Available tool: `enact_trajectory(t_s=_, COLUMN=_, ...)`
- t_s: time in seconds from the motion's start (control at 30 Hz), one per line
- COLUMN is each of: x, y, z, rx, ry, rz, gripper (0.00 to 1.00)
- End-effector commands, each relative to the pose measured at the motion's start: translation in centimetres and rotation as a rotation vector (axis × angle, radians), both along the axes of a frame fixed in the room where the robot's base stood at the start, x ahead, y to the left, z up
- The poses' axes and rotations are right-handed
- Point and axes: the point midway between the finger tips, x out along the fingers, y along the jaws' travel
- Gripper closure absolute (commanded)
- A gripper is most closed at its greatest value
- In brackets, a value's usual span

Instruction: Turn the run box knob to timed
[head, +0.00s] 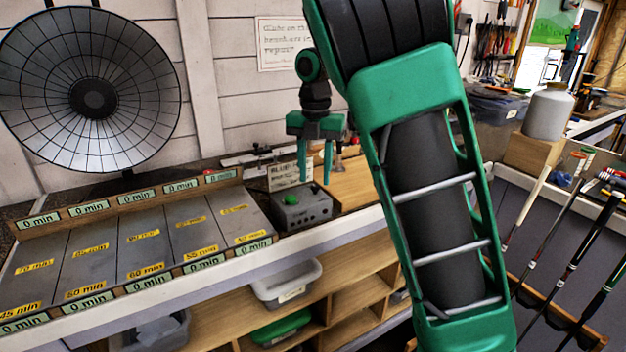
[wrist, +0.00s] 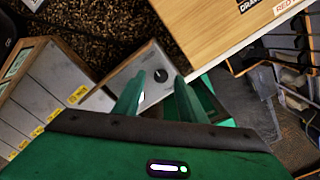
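The run box is a small grey box (head: 308,214) on the bench, with a green part on its top left.
A sloped rack of grey lanes (head: 135,240) with "min" labels stands left of the box. A printed card (head: 290,174) stands behind it. A wooden board (head: 362,185) lies to the right. A large round reflector (head: 92,95) rises at the left back.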

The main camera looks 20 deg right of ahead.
Motion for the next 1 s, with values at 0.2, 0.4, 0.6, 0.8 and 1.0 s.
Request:
enact_trajectory(t_s=0.2, x=0.0, y=-0.1, z=-1.6, rx=-0.001, ry=0.001, rz=-0.002, gripper=0.63)
enact_trajectory(t_s=0.4, x=0.0, y=-0.1, z=-1.8, rx=0.0, ry=-0.001, rz=-0.002, gripper=0.63)
enact_trajectory(t_s=0.6, x=0.0, y=0.0, z=-1.8, rx=0.0, ry=-0.001, rz=-0.002, gripper=0.84)
enact_trajectory(t_s=0.8, x=0.0, y=0.0, z=-1.8, rx=0.0, ry=-0.001, rz=-0.001, gripper=1.0)
enact_trajectory(t_s=1.0, x=0.0, y=0.1, z=-1.8, rx=0.002, ry=-0.003, rz=-0.026, gripper=1.0)
